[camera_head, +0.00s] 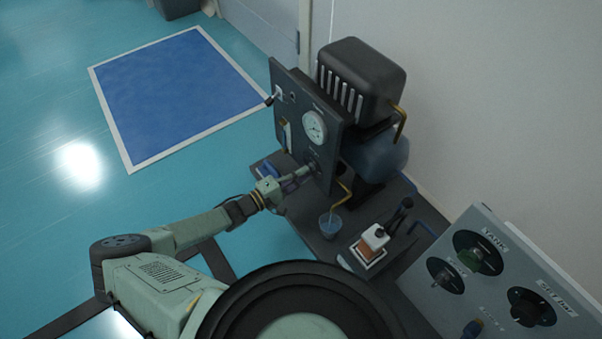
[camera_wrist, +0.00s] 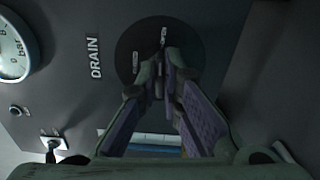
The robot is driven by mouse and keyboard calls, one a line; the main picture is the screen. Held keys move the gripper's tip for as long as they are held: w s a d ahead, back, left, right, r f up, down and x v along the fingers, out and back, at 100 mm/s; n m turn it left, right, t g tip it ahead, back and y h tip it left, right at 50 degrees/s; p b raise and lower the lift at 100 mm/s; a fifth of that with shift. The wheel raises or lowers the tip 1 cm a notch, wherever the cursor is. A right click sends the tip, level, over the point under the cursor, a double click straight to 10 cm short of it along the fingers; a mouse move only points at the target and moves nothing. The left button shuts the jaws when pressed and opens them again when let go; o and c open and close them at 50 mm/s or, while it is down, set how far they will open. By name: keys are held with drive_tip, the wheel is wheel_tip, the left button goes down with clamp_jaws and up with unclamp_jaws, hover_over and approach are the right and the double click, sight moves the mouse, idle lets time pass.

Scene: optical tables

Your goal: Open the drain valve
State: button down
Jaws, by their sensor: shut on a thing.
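The drain valve shows in the wrist view as a dark round plate (camera_wrist: 192,48) on a grey panel, beside the word DRAIN. Two small labels sit on the plate, too small to read surely. My gripper (camera_wrist: 163,78) reaches to the middle of the plate, its fingers shut on the valve's handle. The fingers hide most of the handle, so its turn angle cannot be told. In the head view, my gripper (camera_head: 305,173) meets the lower part of the dark panel (camera_head: 291,100) and covers the valve.
A pressure gauge (camera_head: 314,128) sits above the valve. A black motor housing (camera_head: 362,78) and blue tank (camera_head: 377,155) stand behind the panel. A brass pipe points down to a cup (camera_head: 331,225). A red-and-white switch (camera_head: 374,240) and a grey control box (camera_head: 490,275) are nearer, right.

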drive_tip(key=shift+m, duration=0.5)
drive_tip(key=c, duration=1.8)
unclamp_jaws()
drive_tip(key=shift+o, duration=0.2)
drive_tip(key=v, duration=1.2)
